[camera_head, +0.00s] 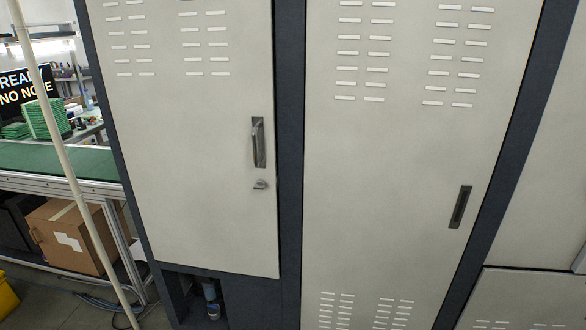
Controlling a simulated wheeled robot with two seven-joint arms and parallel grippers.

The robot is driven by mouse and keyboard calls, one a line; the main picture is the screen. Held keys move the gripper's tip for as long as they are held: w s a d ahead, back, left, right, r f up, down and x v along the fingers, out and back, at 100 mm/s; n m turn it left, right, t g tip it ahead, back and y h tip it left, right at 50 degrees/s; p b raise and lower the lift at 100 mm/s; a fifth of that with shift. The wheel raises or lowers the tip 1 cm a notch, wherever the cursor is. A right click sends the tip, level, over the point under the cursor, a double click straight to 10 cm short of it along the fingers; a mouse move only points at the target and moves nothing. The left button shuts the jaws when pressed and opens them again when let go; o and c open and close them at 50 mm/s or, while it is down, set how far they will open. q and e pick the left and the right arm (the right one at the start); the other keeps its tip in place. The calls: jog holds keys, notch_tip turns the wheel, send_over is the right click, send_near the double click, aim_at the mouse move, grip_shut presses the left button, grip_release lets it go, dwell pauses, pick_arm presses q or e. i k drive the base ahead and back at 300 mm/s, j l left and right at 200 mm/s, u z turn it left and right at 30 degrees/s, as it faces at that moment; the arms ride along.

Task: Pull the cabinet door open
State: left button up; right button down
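The cabinet has two tall pale doors in a dark blue-grey frame. The left door (190,160) looks shut, with vent slots at its top. Its upright handle (259,143) is near its right edge, with a small lock (260,185) just below. The right door (390,180) also looks shut, with slots at top and bottom. A dark recessed handle (460,207) sits near its right edge. Neither of my grippers is in view, and nothing touches either handle.
A pale slanted pole (62,150) stands left of the cabinet. Behind it are a green-topped bench (60,160) and a cardboard box (72,237). More pale panels (545,180) stand at the right. The space before the doors looks clear.

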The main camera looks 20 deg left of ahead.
aim_at(189, 84)
jog(key=u, duration=1.35)
